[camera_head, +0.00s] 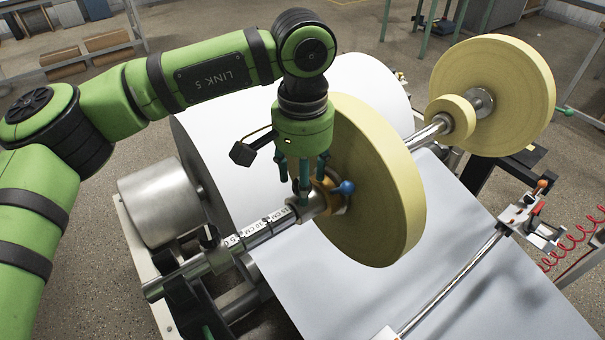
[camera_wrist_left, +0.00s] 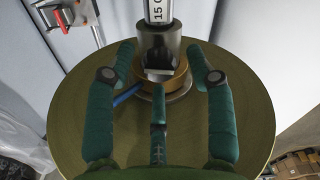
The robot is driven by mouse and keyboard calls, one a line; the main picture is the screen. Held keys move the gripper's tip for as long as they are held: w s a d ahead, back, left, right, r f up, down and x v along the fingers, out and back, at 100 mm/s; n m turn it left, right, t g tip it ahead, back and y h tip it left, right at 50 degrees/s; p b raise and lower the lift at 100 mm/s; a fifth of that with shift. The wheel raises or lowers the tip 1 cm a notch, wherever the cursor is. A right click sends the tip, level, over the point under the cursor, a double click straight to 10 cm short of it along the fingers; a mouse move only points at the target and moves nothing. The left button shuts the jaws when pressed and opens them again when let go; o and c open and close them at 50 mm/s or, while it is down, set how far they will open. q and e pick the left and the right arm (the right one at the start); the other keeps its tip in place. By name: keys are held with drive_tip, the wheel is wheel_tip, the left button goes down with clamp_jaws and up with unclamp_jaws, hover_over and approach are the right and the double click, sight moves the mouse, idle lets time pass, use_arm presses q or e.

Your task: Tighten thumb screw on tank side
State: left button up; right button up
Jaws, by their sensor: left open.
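My left gripper (camera_head: 304,185) points down over a metal collar (camera_head: 312,205) on the shaft, close beside the yellow roll (camera_head: 385,185). In the left wrist view its teal fingers (camera_wrist_left: 160,85) are spread, two on one side and one on the other, with nothing held between them. The dark collar (camera_wrist_left: 160,50) and a brass hub (camera_wrist_left: 172,82) show between and beyond the fingertips. A small flat metal piece, possibly the thumb screw, sits at the collar's lower edge. A lever with a blue ball knob (camera_head: 346,187) sticks out beside the hub. Whether a finger touches the collar I cannot tell.
The shaft carries a centimetre scale (camera_head: 265,225). A large white roll (camera_head: 225,150) lies behind it, and a white sheet (camera_head: 470,270) runs in front. A second yellow roll (camera_head: 500,90) stands at the back right. A metal cylinder (camera_head: 160,200) is at left.

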use_arm(q)
drive_tip(key=shift+r, duration=0.1)
wheel_tip(320, 180, up, 12)
idle(0.4)
